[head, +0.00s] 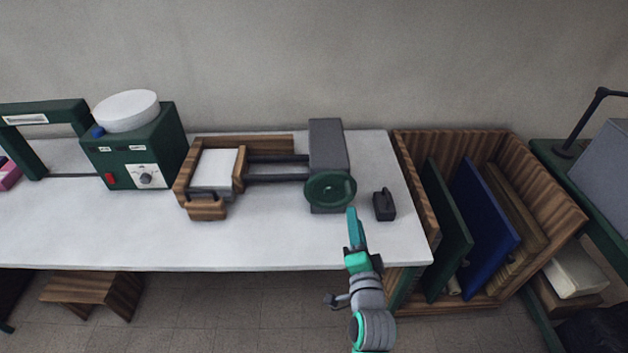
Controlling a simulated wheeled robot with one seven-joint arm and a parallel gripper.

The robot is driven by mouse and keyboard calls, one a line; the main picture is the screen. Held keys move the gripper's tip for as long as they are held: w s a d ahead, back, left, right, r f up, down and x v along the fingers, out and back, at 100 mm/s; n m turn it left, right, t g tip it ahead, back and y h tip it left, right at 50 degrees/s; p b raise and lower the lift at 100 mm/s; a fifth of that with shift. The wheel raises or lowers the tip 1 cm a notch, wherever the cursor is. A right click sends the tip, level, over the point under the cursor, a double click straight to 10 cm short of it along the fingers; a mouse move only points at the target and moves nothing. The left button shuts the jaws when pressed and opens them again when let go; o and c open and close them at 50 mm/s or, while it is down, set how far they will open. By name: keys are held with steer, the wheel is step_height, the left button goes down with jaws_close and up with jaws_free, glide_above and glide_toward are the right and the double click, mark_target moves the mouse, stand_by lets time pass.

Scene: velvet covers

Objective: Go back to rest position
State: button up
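My gripper (351,229) is at the end of my teal and grey arm, which reaches up from the bottom of the head view. It is over the front right part of the white table (250,250), just below the press with the round green handwheel (330,190). The fingers show as one narrow teal shape, so I cannot tell whether they are open or shut. Nothing is seen held in them. A small dark block with a handle (384,204) stands on the table to the right of the fingertips, apart from them.
A wooden press frame holding a white block (214,168) sits mid-table. A green machine with a white bowl (135,146) stands to its left. A wooden bin (545,180) with green and blue boards is right of the table. A stool (95,290) is below.

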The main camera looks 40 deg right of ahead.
steer(key=s+a+f+n+y, duration=0.2)
steer(key=a+f+n, duration=0.2)
steer(key=a, duration=0.4)
steer(key=s+a+f+n+t+y, duration=0.1)
steer(key=s+a+f+n+y, duration=0.1)
steer(key=a+f+n, duration=0.35)
steer(key=s+a+f+n+y, duration=0.1)
steer(key=s+a+f+n, duration=0.15)
steer(key=a, duration=0.65)
steer(key=s+a+n+y, duration=0.5)
steer(key=s+a+n, duration=0.4)
steer(key=s+a, duration=0.6)
steer(key=a, duration=0.3)
steer(key=shift+s+y, duration=0.2)
steer(key=shift+y, duration=0.2)
